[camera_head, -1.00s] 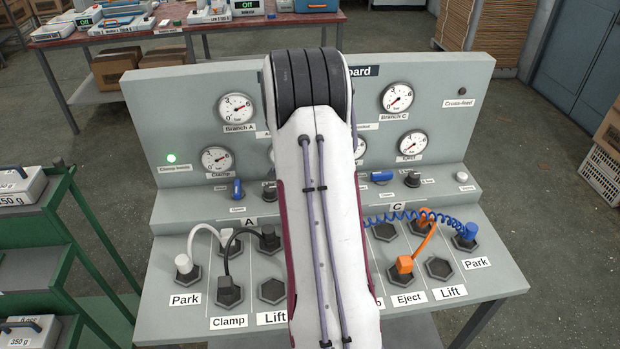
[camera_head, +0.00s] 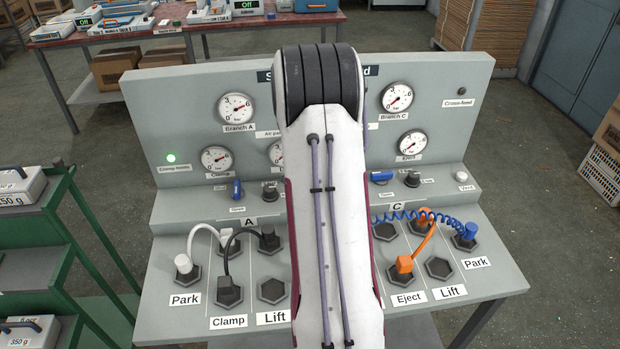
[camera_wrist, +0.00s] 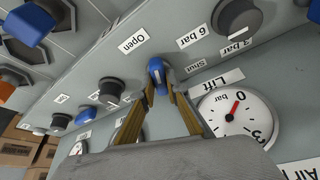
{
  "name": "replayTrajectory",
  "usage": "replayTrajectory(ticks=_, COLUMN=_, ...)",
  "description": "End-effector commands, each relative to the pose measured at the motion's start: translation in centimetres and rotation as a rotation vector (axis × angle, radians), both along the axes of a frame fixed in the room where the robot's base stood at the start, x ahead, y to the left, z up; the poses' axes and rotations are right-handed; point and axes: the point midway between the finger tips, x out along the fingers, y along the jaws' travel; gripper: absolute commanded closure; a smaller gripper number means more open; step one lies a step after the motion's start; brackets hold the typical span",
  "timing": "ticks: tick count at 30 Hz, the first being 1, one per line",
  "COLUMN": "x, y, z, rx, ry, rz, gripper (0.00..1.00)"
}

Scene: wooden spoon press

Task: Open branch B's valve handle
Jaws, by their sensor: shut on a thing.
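My gripper (camera_wrist: 164,92) is shut on a small blue valve handle (camera_wrist: 155,66) on the panel, seen in the wrist view. The handle sits between the "Open" and "Shut" labels, with the "Shut" label (camera_wrist: 196,65) close to its right. The fingers cover part of it, and I cannot tell its exact turn angle. In the head view my arm hides the middle of the panel, this handle and the gripper. The "Lift" gauge (camera_wrist: 232,118) beside the gripper reads about 0.
Other blue handles stand left (camera_head: 237,188) and right (camera_head: 381,177) of my arm. Black knobs (camera_wrist: 238,16) (camera_wrist: 111,88) flank the gripper. Black (camera_head: 229,268) and orange (camera_head: 426,240) hoses and a blue coiled hose (camera_head: 408,216) lie on the lower panel. A green rack (camera_head: 65,215) stands left.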

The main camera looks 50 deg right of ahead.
Motion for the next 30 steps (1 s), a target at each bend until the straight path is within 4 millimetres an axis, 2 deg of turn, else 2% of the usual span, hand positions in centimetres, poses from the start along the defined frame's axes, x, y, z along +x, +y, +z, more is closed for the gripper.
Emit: replayTrajectory(ticks=30, x=-0.17, y=-0.17, z=0.05, rx=-0.002, ry=-0.001, rz=0.349, gripper=1.0)
